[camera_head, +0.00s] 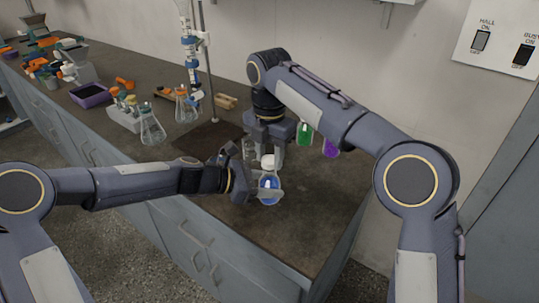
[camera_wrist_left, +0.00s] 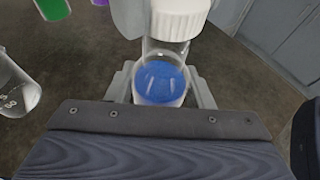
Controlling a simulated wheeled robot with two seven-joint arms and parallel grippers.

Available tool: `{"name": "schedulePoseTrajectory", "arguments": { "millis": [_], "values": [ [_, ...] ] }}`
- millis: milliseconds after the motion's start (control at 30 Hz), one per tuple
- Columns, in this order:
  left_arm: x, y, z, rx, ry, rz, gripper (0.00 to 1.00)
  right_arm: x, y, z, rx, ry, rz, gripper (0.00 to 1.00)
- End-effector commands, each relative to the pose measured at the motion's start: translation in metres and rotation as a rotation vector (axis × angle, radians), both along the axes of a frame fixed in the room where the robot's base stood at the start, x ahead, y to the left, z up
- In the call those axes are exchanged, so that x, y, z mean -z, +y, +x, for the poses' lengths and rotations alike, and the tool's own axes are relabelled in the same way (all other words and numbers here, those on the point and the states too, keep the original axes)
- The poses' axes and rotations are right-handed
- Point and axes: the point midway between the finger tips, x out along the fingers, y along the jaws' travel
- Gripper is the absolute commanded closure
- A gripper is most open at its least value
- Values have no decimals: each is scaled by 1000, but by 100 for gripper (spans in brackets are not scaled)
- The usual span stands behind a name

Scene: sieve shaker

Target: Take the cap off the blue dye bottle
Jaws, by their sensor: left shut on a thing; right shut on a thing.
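The blue dye bottle (camera_head: 269,184) is a clear vessel with blue liquid, standing upright near the bench's front edge; it also shows in the left wrist view (camera_wrist_left: 160,82). My left gripper (camera_head: 262,194) is shut around its body, one finger on each side. The white ribbed cap (camera_wrist_left: 180,18) is over the bottle's mouth, and it shows in the head view (camera_head: 268,161). My right gripper (camera_head: 271,155) comes down from above and is shut on the cap. I cannot tell whether the cap still touches the neck.
A green bottle (camera_head: 304,133) and a purple bottle (camera_head: 330,148) stand behind, to the right. An empty clear glass (camera_head: 249,148) is close to the left of my right gripper. Flasks (camera_head: 152,130) and a burette stand (camera_head: 210,80) are further left. The bench's right front corner is clear.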

Motion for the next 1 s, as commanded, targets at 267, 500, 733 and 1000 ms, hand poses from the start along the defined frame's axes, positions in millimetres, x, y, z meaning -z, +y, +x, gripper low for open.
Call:
{"name": "schedulePoseTrajectory", "arguments": {
  "millis": [267, 500, 733, 1000],
  "values": [
    [0, 0, 0, 0, 0, 0, 100, -32, 1, 0, 0, -2, 1, 92],
    [0, 0, 0, 0, 0, 0, 100, -39, 0, 0, 0, 0, 0, 92],
    [0, 0, 0, 0, 0, 0, 33, -39, 0, 0, 0, 0, 0, 92],
    [0, 0, 0, 0, 0, 0, 27, -39, 0, 0, 0, -1, 1, 92]
  ]
}}
